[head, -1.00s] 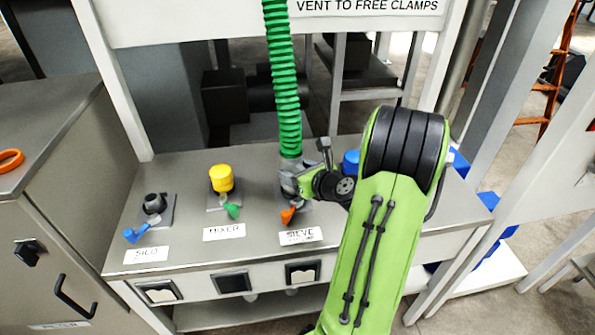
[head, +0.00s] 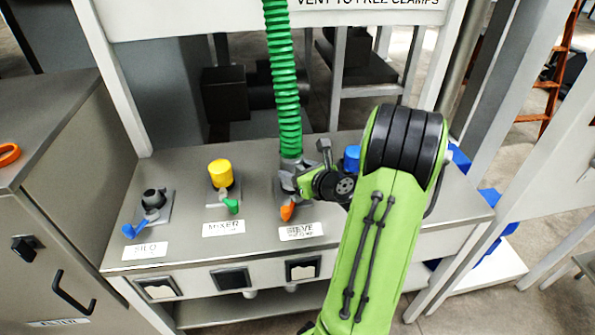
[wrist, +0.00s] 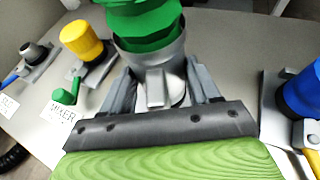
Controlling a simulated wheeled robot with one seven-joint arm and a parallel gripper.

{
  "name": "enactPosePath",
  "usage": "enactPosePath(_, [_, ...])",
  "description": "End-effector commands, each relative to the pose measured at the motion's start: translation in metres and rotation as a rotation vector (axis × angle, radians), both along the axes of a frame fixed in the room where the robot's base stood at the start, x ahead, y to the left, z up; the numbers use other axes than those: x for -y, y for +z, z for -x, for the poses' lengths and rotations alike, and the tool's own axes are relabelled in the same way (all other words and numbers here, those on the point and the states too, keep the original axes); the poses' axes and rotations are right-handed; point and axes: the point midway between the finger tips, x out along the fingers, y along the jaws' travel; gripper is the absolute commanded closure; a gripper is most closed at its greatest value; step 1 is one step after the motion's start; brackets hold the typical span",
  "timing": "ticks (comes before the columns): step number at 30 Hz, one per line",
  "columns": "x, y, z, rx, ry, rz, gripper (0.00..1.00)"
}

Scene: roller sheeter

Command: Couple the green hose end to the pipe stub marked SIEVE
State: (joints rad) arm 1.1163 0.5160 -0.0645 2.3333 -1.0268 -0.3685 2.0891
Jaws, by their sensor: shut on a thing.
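The green ribbed hose (head: 284,85) hangs down over the bench to the stub behind the SIEVE label (head: 301,231). Its grey end collar (wrist: 150,50) is between the fingers of my gripper (wrist: 165,88), which is shut on it. In the head view my gripper (head: 300,181) is at the SIEVE position, with an orange lever (head: 287,211) just below it. The hose end stands roughly upright over the stub. The stub itself is mostly hidden by the gripper and collar, so I cannot tell whether the end is fully seated.
Left of it are the MIXER stub with a yellow cap (head: 220,173) and green lever (head: 232,206), and the open SILO stub (head: 154,198) with a blue lever (head: 134,230). A blue-capped stub (wrist: 300,92) stands close on the right. White frame posts flank the bench.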

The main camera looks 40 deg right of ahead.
Motion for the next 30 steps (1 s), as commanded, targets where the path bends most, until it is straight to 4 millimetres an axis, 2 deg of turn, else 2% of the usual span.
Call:
enactPosePath(2, [0.000, -0.001, 0.000, 0.003, 0.000, 0.000, 0.92])
enactPosePath(3, [0.000, -0.001, 0.000, 0.003, 0.000, 0.000, 0.38])
enactPosePath(9, [0.000, -0.001, 0.000, 0.002, 0.000, 0.000, 0.09])
enactPosePath(17, [0.000, -0.002, 0.001, -0.003, 0.000, -0.001, 0.09])
enactPosePath(20, [0.000, 0.003, 0.011, -0.003, -0.005, -0.002, 0.09])
enactPosePath(23, [-0.003, 0.013, 0.032, -0.002, -0.009, -0.002, 0.09])
enactPosePath(30, [-0.012, 0.037, 0.095, 0.002, -0.010, 0.007, 0.09])
